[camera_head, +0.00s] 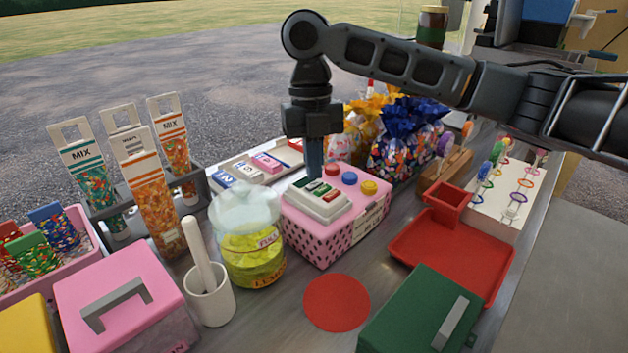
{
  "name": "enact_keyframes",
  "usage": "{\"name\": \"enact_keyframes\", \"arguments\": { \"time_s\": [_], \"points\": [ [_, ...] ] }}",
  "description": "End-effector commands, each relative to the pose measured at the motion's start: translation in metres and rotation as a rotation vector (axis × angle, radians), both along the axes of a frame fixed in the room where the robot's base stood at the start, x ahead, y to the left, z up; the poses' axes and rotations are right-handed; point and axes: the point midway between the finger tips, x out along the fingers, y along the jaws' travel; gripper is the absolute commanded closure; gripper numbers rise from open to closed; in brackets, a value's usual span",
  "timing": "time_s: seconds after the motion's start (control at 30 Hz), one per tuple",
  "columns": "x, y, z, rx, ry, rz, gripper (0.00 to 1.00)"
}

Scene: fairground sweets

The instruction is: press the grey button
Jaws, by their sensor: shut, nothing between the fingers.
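A pink box (318,239) with a dotted front stands mid-table. On its top is a pale grey panel (325,208) with green and red parts. A row of round buttons runs behind the panel: red (332,169), blue (349,178) and yellow (369,187). I cannot make out a grey button; my gripper covers the spot left of the red one. My gripper (314,176) points straight down, shut and empty, with its tips at the back edge of the panel. I cannot tell whether they touch anything.
A clear jar (247,235) of yellow sweets stands close left of the pink box. Wrapped sweet bags (405,145) stand behind it. A red tray (450,250) lies to the right. A flat red disc (337,302) and a green box (420,315) are in front.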

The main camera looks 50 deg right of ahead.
Motion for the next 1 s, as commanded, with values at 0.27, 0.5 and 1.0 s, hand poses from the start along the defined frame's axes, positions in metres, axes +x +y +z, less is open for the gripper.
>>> {"name": "enact_keyframes", "arguments": {
  "time_s": [0.27, 0.5, 1.0],
  "points": [
    [0.0, 0.0, 0.03, 0.0, 0.0, 0.0, 1.0],
    [0.0, 0.0, 0.052, -0.001, -0.001, 0.0, 1.0],
    [0.0, 0.0, 0.065, 0.0, 0.0, 0.0, 1.0]
  ]
}}
